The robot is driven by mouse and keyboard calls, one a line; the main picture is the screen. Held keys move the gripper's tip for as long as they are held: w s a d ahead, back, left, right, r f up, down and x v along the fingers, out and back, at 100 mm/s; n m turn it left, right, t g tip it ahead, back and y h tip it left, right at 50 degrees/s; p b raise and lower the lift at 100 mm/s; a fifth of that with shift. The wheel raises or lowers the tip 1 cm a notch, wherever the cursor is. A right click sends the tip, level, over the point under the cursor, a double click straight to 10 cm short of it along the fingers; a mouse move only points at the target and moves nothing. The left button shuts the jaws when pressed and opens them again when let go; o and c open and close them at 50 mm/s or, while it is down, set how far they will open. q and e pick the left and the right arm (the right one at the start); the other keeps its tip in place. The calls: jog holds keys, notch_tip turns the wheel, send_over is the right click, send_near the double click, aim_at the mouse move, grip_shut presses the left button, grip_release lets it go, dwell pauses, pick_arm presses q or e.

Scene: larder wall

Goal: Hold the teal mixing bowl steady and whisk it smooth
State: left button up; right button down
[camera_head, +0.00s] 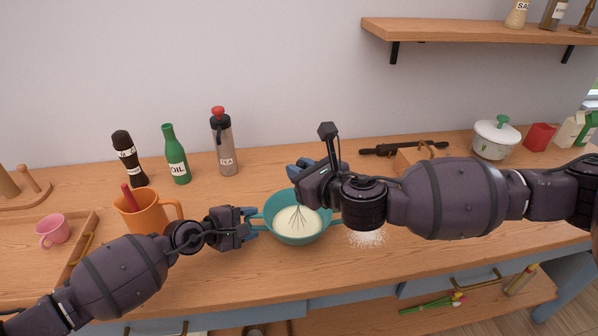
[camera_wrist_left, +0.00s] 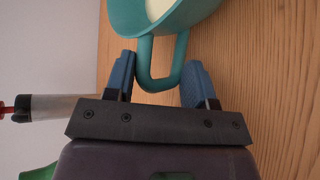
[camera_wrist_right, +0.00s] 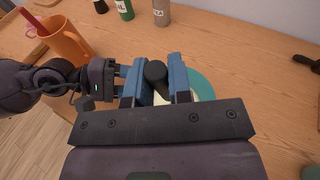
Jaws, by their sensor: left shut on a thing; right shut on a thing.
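The teal mixing bowl (camera_head: 297,239) stands on the wooden counter with pale batter (camera_head: 284,219) inside and a loop handle on each side. My left gripper (camera_head: 252,222) is shut on its left handle, which shows between the blue fingers in the left wrist view (camera_wrist_left: 148,70). My right gripper (camera_head: 301,170) is above the bowl, shut on the whisk. The whisk's wires (camera_head: 298,214) reach down into the batter. Its dark handle end (camera_wrist_right: 156,72) shows between the right fingers in the right wrist view. The rest of the handle is hidden in the head view.
An orange pitcher (camera_head: 147,217) stands close behind my left arm. White powder (camera_head: 366,239) lies right of the bowl. A white pot (camera_head: 495,140) stands far right.

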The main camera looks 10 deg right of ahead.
jog(key=shift+w, duration=0.1)
dwell(0.3)
notch_tip(320, 180, up, 8)
jog(key=s, duration=0.1)
jog(key=shift+s+r, duration=0.15)
jog(key=shift+s, duration=0.2)
dwell(0.7)
dwell(0.5)
jog(key=shift+r, duration=2.5)
pick_arm(q)
jog(key=o, duration=1.1)
jog(key=shift+a, duration=0.1)
jog(key=v, duration=1.2)
